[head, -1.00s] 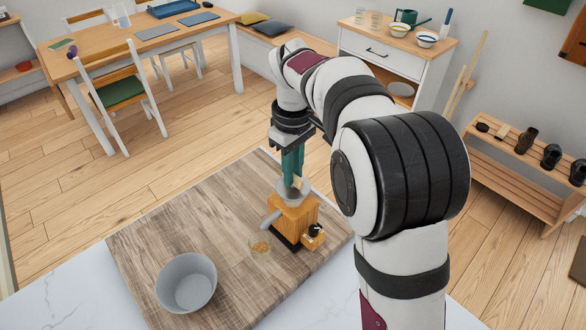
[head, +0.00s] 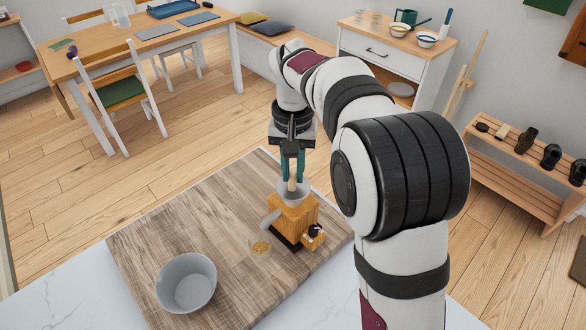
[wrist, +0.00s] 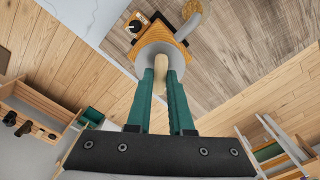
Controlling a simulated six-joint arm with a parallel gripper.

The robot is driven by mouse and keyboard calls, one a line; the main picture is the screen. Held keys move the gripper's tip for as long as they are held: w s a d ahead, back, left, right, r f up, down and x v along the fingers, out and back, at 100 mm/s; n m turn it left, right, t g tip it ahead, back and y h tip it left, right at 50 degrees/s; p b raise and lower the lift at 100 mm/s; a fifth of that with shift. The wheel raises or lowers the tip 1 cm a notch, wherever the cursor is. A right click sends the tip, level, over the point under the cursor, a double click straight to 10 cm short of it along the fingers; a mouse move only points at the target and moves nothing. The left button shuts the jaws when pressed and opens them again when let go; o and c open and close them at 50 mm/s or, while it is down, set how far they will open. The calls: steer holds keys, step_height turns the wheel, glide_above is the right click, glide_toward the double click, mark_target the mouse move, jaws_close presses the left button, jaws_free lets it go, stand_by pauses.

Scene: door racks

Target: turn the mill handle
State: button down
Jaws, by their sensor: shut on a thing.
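The mill (head: 296,222) is a wooden box with a grey hopper (head: 293,195) on top, a grey side piece on its left and a small black knob at its front right. It stands upright on the board. The pale wooden handle (head: 292,184) rises above the hopper. My gripper (head: 293,179) points down over the mill, its teal fingers shut on the handle from two sides. In the wrist view the handle (wrist: 160,78) lies between the fingertips (wrist: 160,75). The handle's lower end is hidden in the hopper.
The mill stands on a wooden board (head: 180,232) on a white marble counter (head: 60,305). A grey bowl (head: 186,283) sits at the board's near left. The board's left part is otherwise clear.

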mark_target(293, 175)
steer(key=m, duration=1.3)
steer(key=shift+m, duration=0.4)
stand_by(0.3)
steer(key=c, duration=0.8)
jaws_free()
step_height(293, 175, up, 16)
